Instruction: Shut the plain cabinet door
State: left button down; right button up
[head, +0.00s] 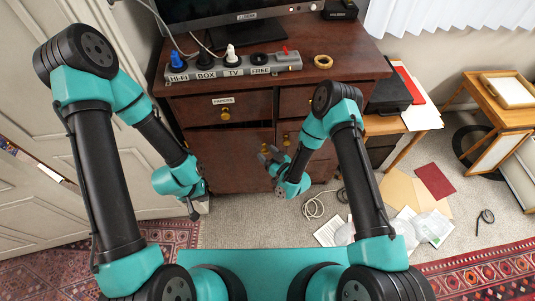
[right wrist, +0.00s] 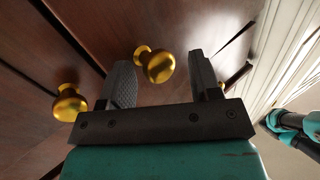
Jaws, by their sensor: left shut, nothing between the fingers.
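The brown wooden cabinet (head: 240,180) stands below the monitor. Its plain lower-left door panel (head: 228,165) lies under the labelled drawer, partly behind my left arm. I cannot tell clearly how far this door stands from its frame. My right gripper (head: 268,154) is in front of the cabinet, near the panel's right side. In the right wrist view my right gripper (right wrist: 163,85) is open, with a gold knob (right wrist: 157,66) showing between its fingers; contact is not clear. My left gripper (head: 193,212) is shut and empty, low at the cabinet's left side.
A labelled power strip (head: 232,67) lies on the cabinet top. The labelled drawer (head: 222,108) has a gold knob. Another gold knob (right wrist: 69,103) is left of my right gripper. Papers (head: 405,225) and a cable (head: 315,205) lie on the carpet to the right.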

grip_shut()
dwell(0.3)
jog(key=shift+w, duration=0.1)
